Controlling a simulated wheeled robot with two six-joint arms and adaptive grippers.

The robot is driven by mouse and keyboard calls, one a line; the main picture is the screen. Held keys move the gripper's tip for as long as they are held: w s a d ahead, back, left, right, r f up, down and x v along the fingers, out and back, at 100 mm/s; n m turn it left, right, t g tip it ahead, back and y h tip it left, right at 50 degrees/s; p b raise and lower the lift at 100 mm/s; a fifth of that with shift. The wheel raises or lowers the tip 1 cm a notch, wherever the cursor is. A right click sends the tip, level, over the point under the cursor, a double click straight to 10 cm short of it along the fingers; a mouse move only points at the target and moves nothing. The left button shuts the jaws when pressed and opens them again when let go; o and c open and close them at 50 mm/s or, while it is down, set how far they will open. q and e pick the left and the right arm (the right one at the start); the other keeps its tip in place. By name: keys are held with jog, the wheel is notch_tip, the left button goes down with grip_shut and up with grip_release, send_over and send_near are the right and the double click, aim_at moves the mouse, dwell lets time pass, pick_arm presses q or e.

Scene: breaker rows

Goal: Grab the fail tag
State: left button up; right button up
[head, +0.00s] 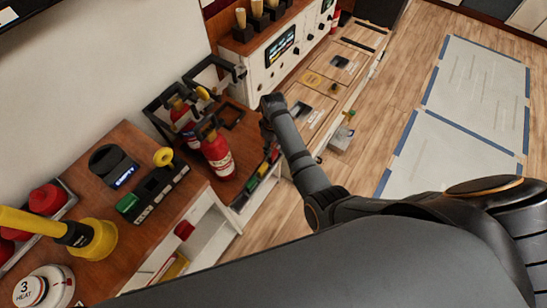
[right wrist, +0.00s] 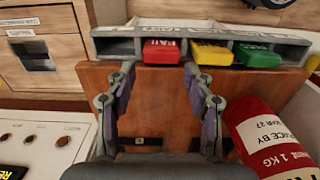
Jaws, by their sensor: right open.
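The fail tag (right wrist: 165,51) is a red block with upside-down lettering. It sits in a slot of a grey rack (right wrist: 116,46) along the edge of a wooden top in the right wrist view. My right gripper (right wrist: 159,68) is open and empty, with its fingertips just short of the red tag, one toward each side of it. A yellow tag (right wrist: 211,53) and a green tag (right wrist: 257,56) sit in the same rack to the right. In the head view my right arm reaches to the bench by the rack, and its fingers are hard to make out. My left gripper is not seen.
A red fire extinguisher (right wrist: 268,140) stands close at the right in the right wrist view; it also shows in the head view (head: 216,153). A drawer front (right wrist: 45,62) lies beyond the rack. Taped floor sheets (head: 470,95) lie at right.

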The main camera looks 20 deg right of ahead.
aim_at(274, 153)
notch_tip(274, 153, down, 5)
jog(key=shift+s+r+b, duration=0.15)
jog(key=shift+r+b, duration=0.05)
jog(key=shift+b, duration=0.1)
jog(key=c, duration=0.6)
jog(key=shift+r+p, duration=0.45)
jog(key=shift+p, duration=0.05)
notch_tip(274, 153, up, 4)
jog(key=p, duration=0.4)
jog(key=shift+s+f, duration=0.1)
jog(key=shift+f, duration=0.1)
jog(key=s+r+p, duration=0.8)
jog(key=s+p, duration=0.6)
jog(key=p, duration=0.7)
jog(key=shift+a+r, duration=0.25)
jog(key=shift+a, duration=0.15)
